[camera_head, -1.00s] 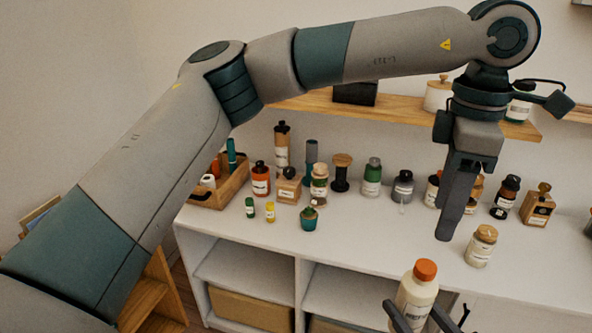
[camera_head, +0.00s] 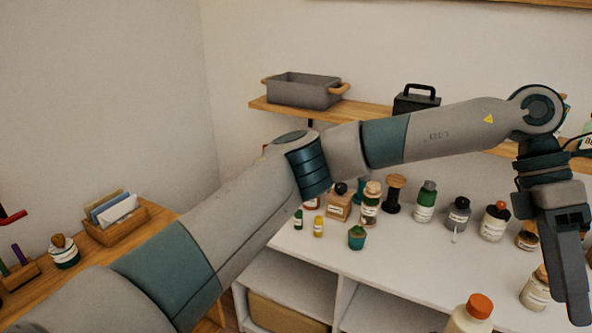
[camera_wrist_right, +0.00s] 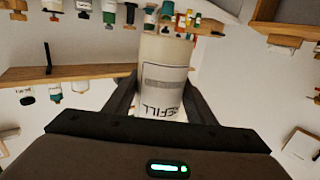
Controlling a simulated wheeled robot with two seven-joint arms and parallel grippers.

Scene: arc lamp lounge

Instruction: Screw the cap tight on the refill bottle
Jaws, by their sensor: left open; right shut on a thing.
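The refill bottle is cream-white with an orange cap (camera_head: 480,306). In the head view only the cap and the shoulder of the bottle (camera_head: 465,322) show at the bottom edge. In the right wrist view the bottle (camera_wrist_right: 166,75) stands between the fingers of my right gripper (camera_wrist_right: 163,92), its label upside down in the picture. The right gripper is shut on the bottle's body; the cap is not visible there. My left gripper (camera_head: 572,285) hangs at the right edge of the head view, pointing down, open and empty, apart from the cap and to its right.
A wooden shelf (camera_head: 380,115) holds a grey bin (camera_head: 305,92). A letter holder (camera_head: 118,222) stands far left.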

